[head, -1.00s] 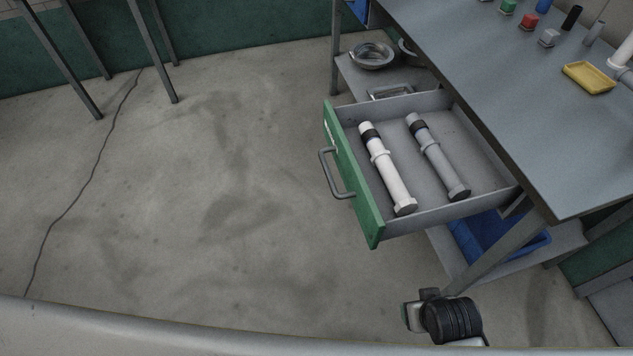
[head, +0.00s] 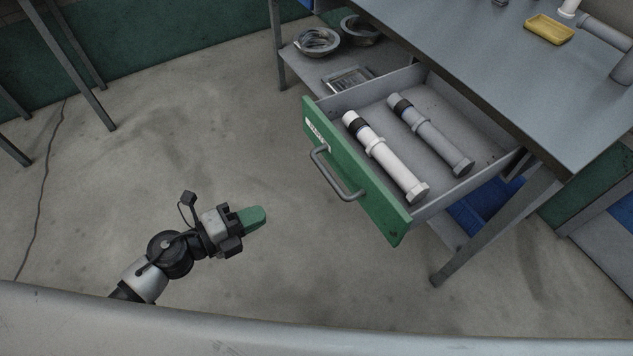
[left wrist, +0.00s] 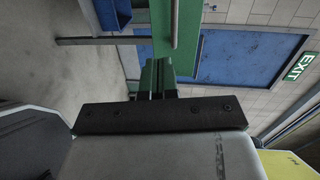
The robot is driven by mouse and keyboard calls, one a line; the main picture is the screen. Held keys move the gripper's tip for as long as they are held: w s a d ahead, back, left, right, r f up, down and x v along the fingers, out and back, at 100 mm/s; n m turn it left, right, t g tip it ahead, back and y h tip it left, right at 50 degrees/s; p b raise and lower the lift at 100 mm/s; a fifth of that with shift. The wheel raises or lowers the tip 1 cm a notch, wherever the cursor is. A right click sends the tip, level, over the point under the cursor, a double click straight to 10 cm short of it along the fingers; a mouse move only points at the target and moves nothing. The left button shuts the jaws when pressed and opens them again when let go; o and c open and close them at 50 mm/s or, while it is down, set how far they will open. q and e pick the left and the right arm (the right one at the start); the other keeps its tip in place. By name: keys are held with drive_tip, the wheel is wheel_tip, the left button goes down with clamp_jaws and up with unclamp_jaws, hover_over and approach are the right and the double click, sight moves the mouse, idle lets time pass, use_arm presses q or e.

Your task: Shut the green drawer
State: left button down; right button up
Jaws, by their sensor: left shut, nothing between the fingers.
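The green drawer (head: 370,197) is pulled open from under the grey workbench in the head view. Its green front has a grey bar handle (head: 334,178) facing left. My left gripper (head: 262,217) is shut and empty. It stands to the left of the drawer front and lower in the picture, apart from the handle, with its green fingertips pointing right. In the left wrist view the shut fingers (left wrist: 158,75) point at the green drawer front (left wrist: 183,40), part of which they hide. My right gripper is not in view.
A white tube (head: 385,158) and a grey tube (head: 430,135) lie in the drawer. Metal bowls (head: 318,41) stand on the lower shelf behind it. A bench leg (head: 490,235) is right of the drawer.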

use_arm(q)
drive_tip(key=w+d+m+p, duration=0.1)
drive_tip(key=w+d+p, duration=0.1)
drive_tip(key=w+d, duration=0.6)
drive_tip(key=d, duration=0.3)
drive_tip(key=shift+d+r, duration=0.2)
drive_tip(key=shift+d, duration=0.2)
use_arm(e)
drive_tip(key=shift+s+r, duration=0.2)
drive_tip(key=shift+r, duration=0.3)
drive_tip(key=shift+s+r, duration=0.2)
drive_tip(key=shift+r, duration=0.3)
use_arm(q)
drive_tip(key=shift+d, duration=0.1)
